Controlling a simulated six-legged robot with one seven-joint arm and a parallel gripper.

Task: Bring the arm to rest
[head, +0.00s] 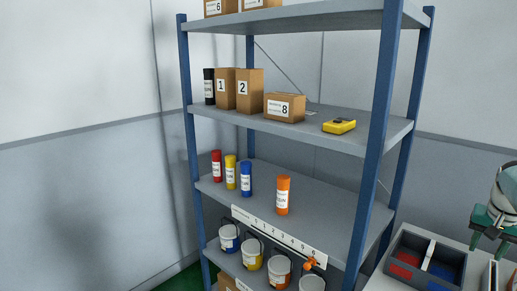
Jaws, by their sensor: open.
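My gripper (487,243) is at the right edge of the head view. Its two green fingers point down, open and apart, with nothing seen between them. The white wrist of my arm above it is cut off by the picture edge. The gripper appears over or beside the grey bench (375,284), just right of a divided tray (398,247). I cannot tell its height above the bench.
A blue-posted shelf rack (377,130) fills the middle. It holds boxes (284,107), a yellow device (339,126), coloured bottles (283,195) and several white tubs (251,254). An orange piece (315,263) sits by the numbered strip (277,236). Bare wall stands at left.

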